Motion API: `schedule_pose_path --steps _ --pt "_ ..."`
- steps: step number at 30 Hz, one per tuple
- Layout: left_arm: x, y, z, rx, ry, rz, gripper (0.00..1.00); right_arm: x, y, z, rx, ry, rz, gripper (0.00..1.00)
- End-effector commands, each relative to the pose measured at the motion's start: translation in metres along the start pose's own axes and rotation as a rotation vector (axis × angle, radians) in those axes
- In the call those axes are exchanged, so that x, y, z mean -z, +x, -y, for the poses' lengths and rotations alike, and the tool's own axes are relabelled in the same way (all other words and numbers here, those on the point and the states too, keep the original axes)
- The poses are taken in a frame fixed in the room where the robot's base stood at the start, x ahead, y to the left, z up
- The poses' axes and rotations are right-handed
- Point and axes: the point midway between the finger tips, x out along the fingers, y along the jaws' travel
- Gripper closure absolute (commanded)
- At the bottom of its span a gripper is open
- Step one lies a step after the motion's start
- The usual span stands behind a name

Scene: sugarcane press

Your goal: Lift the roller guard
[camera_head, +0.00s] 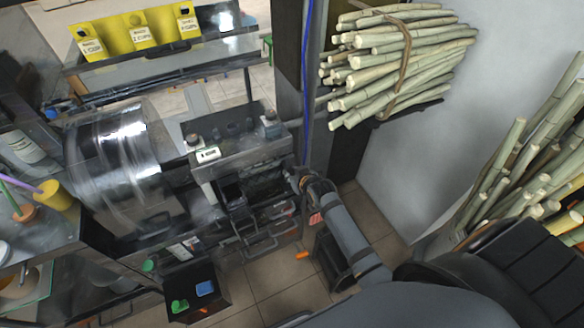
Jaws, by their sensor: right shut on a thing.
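The sugarcane press (240,158) stands left of centre, with a metal top housing and dark rollers below it. The roller guard (264,186) appears as a dark panel at the press's front opening, just under the housing. My right arm comes in from the lower right. My right gripper (298,181) is at the right edge of the guard and is shut on it. The fingertips are small and dark, so the exact grip point is hard to see. My left gripper is not in view.
A bundle of sugarcane (400,65) rests on a rack at the upper right, and more cane (535,170) stands at the right. A dark post (292,75) rises behind the gripper. A black bin (195,290) is at lower left. Tiled floor (285,285) is open below the press.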

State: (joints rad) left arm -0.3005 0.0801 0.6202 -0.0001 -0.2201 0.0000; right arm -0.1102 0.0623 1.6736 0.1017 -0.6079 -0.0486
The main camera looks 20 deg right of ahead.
Motion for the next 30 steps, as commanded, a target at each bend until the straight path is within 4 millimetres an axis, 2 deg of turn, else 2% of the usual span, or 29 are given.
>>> schedule_pose_path --steps 12,13,17,26,30 --pt "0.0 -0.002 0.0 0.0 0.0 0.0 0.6 0.0 0.0 0.0 0.0 0.0 0.006 1.0" --pt "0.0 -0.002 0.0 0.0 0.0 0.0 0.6 0.0 0.0 0.0 0.0 0.0 0.006 0.71" --pt "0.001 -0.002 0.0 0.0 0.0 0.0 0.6 0.0 0.0 0.0 0.0 0.0 0.006 0.53" --pt "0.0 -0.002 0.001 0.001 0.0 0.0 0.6 0.0 -0.001 0.0 0.0 0.0 0.005 0.52" --pt "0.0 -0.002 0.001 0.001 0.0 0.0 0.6 -0.001 -0.015 0.0 0.0 -0.001 0.005 0.52"
